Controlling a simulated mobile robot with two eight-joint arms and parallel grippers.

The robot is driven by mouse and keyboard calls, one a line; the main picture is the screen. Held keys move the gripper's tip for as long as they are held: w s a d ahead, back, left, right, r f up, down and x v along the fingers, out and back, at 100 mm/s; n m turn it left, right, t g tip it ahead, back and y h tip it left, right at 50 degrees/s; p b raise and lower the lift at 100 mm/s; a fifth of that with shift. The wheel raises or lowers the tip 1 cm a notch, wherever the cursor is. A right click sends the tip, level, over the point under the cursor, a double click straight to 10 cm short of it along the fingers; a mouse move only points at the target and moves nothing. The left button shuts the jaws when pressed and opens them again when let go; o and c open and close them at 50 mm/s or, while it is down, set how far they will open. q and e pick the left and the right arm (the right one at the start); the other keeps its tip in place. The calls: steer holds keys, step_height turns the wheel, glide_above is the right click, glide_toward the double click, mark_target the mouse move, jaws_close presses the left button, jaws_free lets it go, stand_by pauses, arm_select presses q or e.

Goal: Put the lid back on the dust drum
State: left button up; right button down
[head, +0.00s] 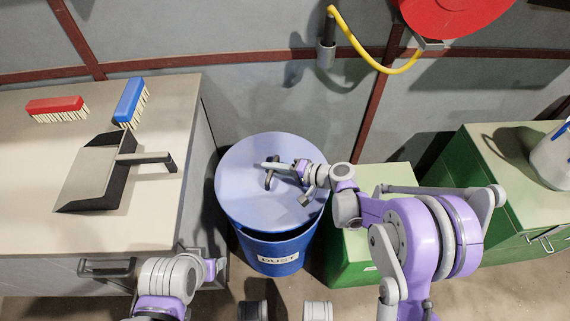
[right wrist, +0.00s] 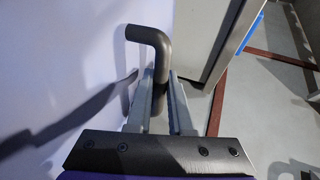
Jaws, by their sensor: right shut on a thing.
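The blue dust drum (head: 272,254) stands on the floor between a bench and a green cabinet, its DUST label facing me. The round pale-blue lid (head: 245,195) is at the drum's top. My right gripper (head: 272,170) is shut on the lid's dark bar handle (head: 271,181). In the right wrist view the bent handle (right wrist: 150,40) lies between the two fingers (right wrist: 155,105). My left arm shows at the lower left; its fingertips are not visible.
The left bench (head: 60,225) holds a red brush (head: 55,106), a blue brush (head: 130,100) and a dustpan (head: 90,178). Green cabinets (head: 350,255) stand close on the right. A yellow hose (head: 352,40) hangs on the wall behind.

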mark_target(303, 191)
step_height(303, 191, down, 10)
steer(key=b, duration=0.6)
stand_by(0.5)
stand_by(0.8)
steer(key=c, duration=0.7)
jaws_free()
steer(key=shift+c, duration=0.2)
steer(key=shift+d, duration=0.1)
steer(key=p+v, duration=0.1)
steer(key=v, duration=0.9)
steer(key=shift+s+d+r+p, duration=0.15)
steer(key=shift+s+d+p, duration=0.05)
steer(key=shift+d+p, duration=0.15)
